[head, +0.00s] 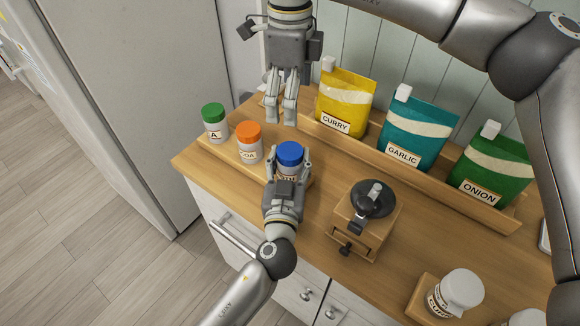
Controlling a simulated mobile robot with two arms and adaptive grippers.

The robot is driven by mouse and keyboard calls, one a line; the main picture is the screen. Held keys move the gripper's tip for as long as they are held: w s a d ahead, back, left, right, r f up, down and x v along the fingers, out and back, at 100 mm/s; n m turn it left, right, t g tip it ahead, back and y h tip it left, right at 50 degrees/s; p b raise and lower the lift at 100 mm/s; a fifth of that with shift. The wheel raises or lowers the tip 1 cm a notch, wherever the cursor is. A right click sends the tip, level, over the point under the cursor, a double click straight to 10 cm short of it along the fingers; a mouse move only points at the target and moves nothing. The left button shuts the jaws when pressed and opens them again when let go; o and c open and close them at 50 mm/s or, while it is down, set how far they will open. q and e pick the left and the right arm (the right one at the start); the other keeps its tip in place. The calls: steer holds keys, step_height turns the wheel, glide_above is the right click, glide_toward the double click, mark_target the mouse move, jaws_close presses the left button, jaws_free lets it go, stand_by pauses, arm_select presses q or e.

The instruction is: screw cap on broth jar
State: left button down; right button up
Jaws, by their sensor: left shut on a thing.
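The broth jar (284,175) has a white body and a label that is mostly hidden by my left gripper. A blue cap (290,152) sits on top of it; I cannot tell how tight it is. My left gripper (289,160) comes up from the front and is shut around the jar, one finger on each side. My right gripper (281,122) hangs above and behind the jar, clear of the cap, fingers pointing down. Its fingers look slightly apart, with nothing visible between them.
Jars with an orange cap (249,131) and a green cap (212,112) stand to the left. A grinder (366,214) stands to the right. Curry (344,103), garlic (416,133) and onion (493,172) pouches line the rear. White-lidded jars (459,294) are at the front right.

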arm_select(q)
steer(key=shift+f, duration=0.1)
arm_select(e)
steer(key=shift+r, duration=1.45)
arm_select(q)
steer(key=c, duration=0.5)
jaws_free()
steer(key=shift+c, duration=0.2)
steer(key=s, duration=0.8)
steer(key=s+a, duration=0.1)
steer(key=s, duration=0.3)
steer(key=shift+a, duration=0.1)
